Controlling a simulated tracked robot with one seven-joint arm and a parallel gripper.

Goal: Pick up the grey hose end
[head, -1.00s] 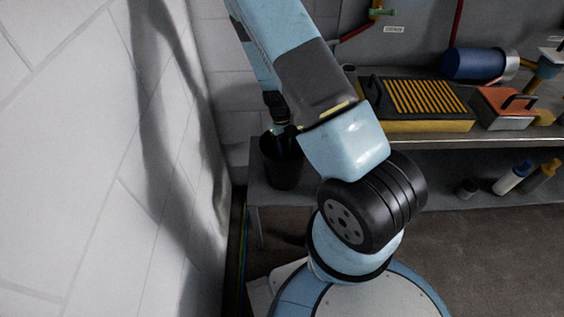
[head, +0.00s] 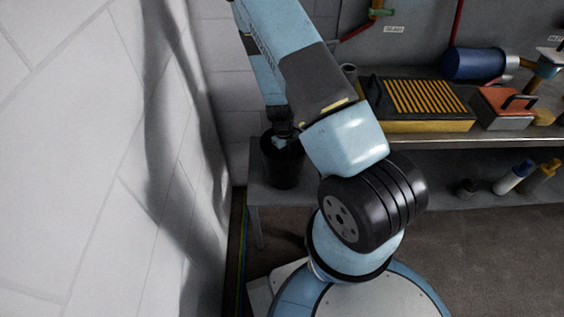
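I cannot make out a grey hose end for certain. A small grey round piece (head: 349,71) shows just behind my arm at the bench's back edge, but I cannot tell what it is. My arm reaches away from me, and its dark far end with my gripper (head: 284,139) points down at the mouth of a black bucket (head: 283,172). The fingertips are hidden by the arm and the bucket's rim, so I cannot see whether they are open or hold anything.
A white wall (head: 100,150) stands close on the left. The bench (head: 440,140) at right carries a black-and-yellow slatted case (head: 425,97), a red-topped box (head: 503,105) and a blue cylinder (head: 475,64). Bottles (head: 512,178) stand on the lower shelf. The floor (head: 480,245) at right is clear.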

